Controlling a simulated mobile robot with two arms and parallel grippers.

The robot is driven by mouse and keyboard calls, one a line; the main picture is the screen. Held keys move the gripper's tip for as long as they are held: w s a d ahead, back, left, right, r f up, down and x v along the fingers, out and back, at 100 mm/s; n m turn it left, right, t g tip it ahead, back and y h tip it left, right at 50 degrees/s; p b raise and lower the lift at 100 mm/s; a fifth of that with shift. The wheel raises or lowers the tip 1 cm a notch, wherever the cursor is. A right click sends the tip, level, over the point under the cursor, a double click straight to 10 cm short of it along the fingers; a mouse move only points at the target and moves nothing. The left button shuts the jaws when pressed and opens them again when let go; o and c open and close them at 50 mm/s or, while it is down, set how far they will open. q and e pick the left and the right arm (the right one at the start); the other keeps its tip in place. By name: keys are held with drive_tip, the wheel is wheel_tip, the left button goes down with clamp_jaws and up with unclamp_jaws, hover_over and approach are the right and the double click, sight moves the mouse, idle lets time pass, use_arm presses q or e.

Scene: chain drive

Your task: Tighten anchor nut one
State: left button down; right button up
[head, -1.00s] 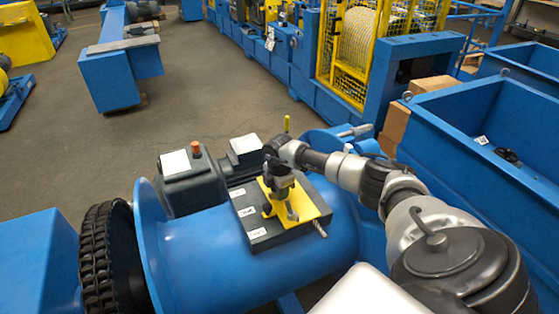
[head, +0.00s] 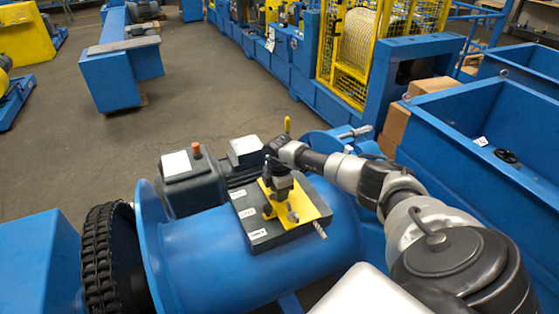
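My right arm reaches in from the right, and its gripper (head: 280,192) points down over a yellow bracket (head: 313,203). The bracket sits on a dark plate (head: 290,235) with white labels, on top of a blue cylindrical housing (head: 210,260). Small grey and yellow parts (head: 292,214) lie close below the gripper. I cannot tell which part is anchor nut one, nor whether the fingers touch it. The finger opening is too small and dark to judge. A threaded rod end (head: 320,230) sticks out at the plate's front right. My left gripper is out of view.
A black chain wheel (head: 105,262) stands left of the housing. A dark motor (head: 192,183) with an orange knob sits behind it. A large blue bin (head: 460,130) is at the right. Open grey floor (head: 200,100) lies beyond the machine.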

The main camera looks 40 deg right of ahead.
wheel_tip(320, 180, up, 11)
drive_tip(key=b, duration=0.1)
idle(0.5)
drive_tip(key=shift+s+a+f+b, duration=0.1)
drive_tip(key=shift+f+b, duration=0.05)
drive_tip(key=shift+b, duration=0.15)
